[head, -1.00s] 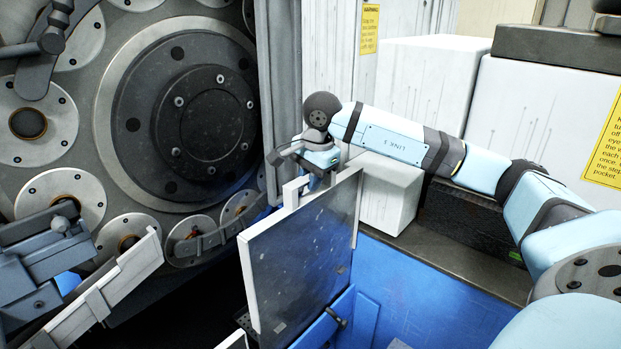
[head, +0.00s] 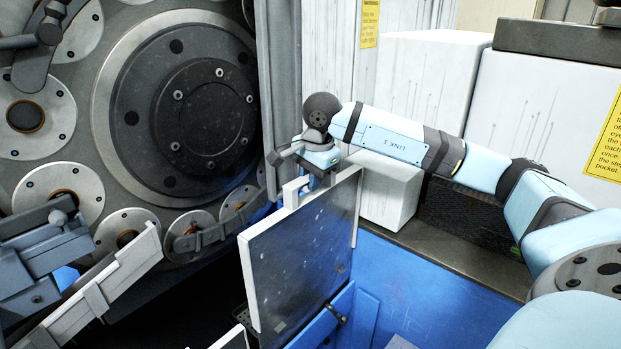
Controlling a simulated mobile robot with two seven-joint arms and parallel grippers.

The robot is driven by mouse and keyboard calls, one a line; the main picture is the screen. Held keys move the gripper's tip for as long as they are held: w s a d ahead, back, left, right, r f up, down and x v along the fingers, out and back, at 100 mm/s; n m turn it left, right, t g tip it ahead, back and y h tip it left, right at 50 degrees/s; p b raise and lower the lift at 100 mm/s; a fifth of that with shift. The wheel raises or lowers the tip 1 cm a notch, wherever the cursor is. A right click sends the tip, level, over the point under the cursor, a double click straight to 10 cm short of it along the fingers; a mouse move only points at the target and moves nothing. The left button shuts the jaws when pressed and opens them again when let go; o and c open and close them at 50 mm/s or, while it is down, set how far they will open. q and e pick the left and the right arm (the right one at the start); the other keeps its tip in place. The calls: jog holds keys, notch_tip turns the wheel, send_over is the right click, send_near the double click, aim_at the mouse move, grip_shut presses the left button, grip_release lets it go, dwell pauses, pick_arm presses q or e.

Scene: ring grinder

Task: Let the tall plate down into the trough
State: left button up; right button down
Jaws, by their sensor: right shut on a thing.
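The tall plate (head: 300,262) is a dark grey, speckled panel with pale edges and a light tab at its top. It stands nearly upright in the middle of the head view. My right gripper (head: 308,180) is at the plate's top edge and shut on it; the fingertips are partly hidden. The plate's lower edge is close to a blue wall with a small dark knob (head: 336,314). I cannot make out the trough clearly, nor whether the plate's bottom is inside it. My left gripper is not in view.
A large grinder wheel face (head: 180,110) with round discs fills the left. A pale slanted bar (head: 110,285) is at lower left. White boxes (head: 388,190) stand behind my right arm. A blue surface (head: 435,290) lies right of the plate, and a dark opening (head: 190,310) left of it.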

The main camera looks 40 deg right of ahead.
aim_at(313, 201)
jog(key=shift+f+b, duration=0.55)
jog(key=shift+f, duration=0.4)
jog(key=shift+f+b, duration=0.25)
jog(key=shift+b, duration=0.15)
jog(key=shift+s+f+b, duration=0.25)
jog(key=shift+f+b, duration=0.3)
jog(key=shift+f, duration=0.05)
jog(key=shift+s+f+b, duration=0.2)
jog(key=shift+f+b, duration=0.3)
jog(key=shift+f, duration=0.2)
jog(key=shift+s+f+b, duration=0.2)
jog(key=shift+f+b, duration=0.75)
jog(key=shift+f, duration=0.2)
jog(key=shift+s+f+b, duration=0.2)
jog(key=shift+f+b, duration=0.75)
jog(key=shift+f, duration=0.15)
jog(key=shift+s, duration=0.6)
dwell(0.7)
